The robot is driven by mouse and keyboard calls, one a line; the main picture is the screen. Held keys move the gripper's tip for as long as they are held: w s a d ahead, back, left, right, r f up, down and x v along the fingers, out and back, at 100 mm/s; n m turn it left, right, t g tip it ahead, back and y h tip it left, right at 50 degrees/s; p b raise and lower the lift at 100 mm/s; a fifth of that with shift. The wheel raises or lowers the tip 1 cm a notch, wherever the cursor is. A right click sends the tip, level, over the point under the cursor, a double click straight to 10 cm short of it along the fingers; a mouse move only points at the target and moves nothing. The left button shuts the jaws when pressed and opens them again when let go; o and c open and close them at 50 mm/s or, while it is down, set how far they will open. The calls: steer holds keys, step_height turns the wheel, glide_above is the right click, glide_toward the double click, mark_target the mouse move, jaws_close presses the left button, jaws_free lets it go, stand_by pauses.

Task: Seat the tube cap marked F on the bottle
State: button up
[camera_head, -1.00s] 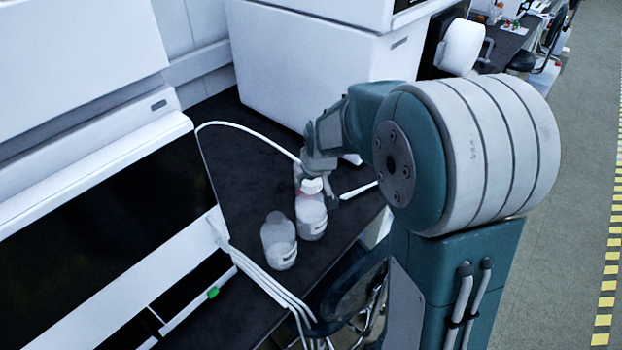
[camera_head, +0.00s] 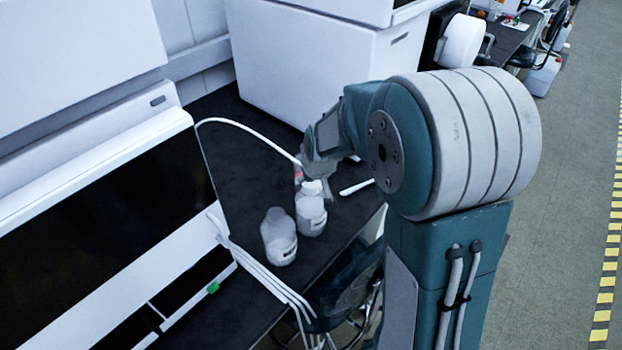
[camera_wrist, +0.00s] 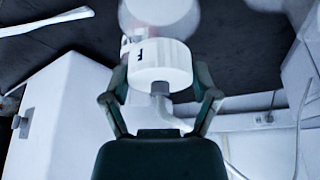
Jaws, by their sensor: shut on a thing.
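The white tube cap (camera_wrist: 165,62), marked F, is between the two fingers of my gripper (camera_wrist: 160,76) in the wrist view, and the gripper is shut on it. The mark appears upside down there. In the head view the cap (camera_head: 312,187) shows as a white patch at the mouth of the right-hand translucent bottle (camera_head: 311,215). That bottle stands upright on the bench. Whether the cap touches its neck or hovers just above, I cannot tell. My gripper is partly hidden in the head view behind my wrist.
A second translucent bottle (camera_head: 279,237) stands close on the left. A white tube (camera_head: 245,127) arches over the dark bench (camera_head: 238,170) towards my gripper. More white tubes (camera_head: 265,278) run along the front edge. White instruments stand left and behind.

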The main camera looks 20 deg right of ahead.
steer(key=shift+f, duration=0.15)
steer(key=shift+f, duration=0.3)
stand_by(0.3)
steer(key=o, duration=1)
steer(key=shift+r, duration=0.1)
steer(key=shift+r, duration=3.45)
